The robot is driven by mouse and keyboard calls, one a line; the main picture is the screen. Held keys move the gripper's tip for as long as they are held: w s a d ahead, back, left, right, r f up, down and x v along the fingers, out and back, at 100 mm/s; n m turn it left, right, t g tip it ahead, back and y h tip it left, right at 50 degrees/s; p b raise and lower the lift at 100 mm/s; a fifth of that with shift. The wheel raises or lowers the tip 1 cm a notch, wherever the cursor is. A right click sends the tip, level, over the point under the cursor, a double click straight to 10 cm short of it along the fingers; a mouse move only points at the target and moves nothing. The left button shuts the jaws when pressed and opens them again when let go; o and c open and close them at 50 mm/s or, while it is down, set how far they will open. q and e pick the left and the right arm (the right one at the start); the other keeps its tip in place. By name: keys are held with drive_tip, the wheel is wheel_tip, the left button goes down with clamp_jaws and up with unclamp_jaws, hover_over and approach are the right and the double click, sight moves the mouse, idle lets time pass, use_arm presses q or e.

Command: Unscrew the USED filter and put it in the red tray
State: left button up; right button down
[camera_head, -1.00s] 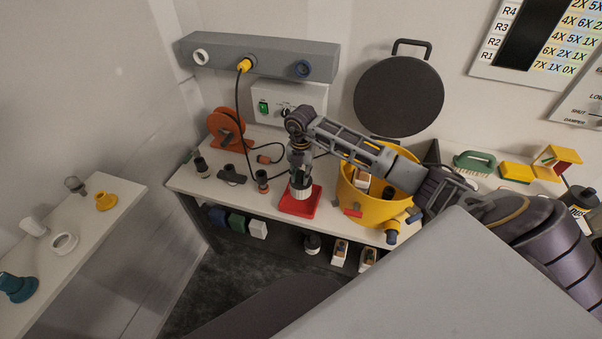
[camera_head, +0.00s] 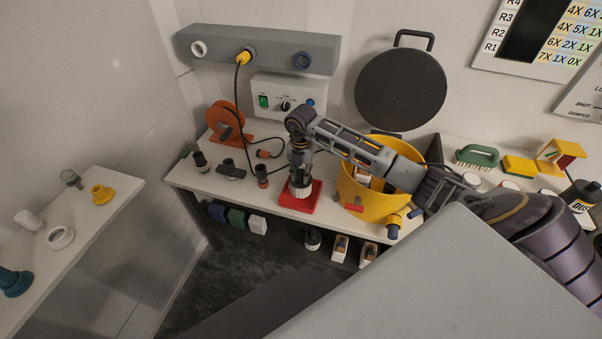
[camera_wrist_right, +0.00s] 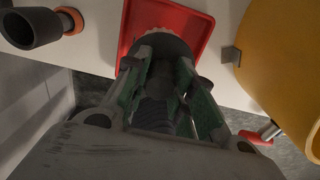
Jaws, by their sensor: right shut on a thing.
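The red tray (camera_head: 299,206) lies on the bench near its front edge. My right gripper (camera_head: 301,183) points down over it, shut on a filter (camera_head: 301,192) with a dark body and a pale ribbed lower end. In the right wrist view my gripper's fingers (camera_wrist_right: 170,75) hold the filter (camera_wrist_right: 162,44) at its dark part, over the red tray (camera_wrist_right: 197,30). The filter is about upright; I cannot tell whether it touches the tray floor. No USED marking can be read. My left gripper is not in view.
A yellow bucket (camera_head: 368,206) stands close right of the tray. Dark fittings (camera_head: 262,176) stand to its left, also in the right wrist view (camera_wrist_right: 32,25). An orange reel (camera_head: 226,121) and a grey manifold (camera_head: 275,53) with a cable are behind.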

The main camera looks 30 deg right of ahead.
drive_tip(key=shift+f, duration=0.35)
drive_tip(key=c, duration=1.1)
unclamp_jaws()
wheel_tip(320, 180, up, 12)
idle(1.0)
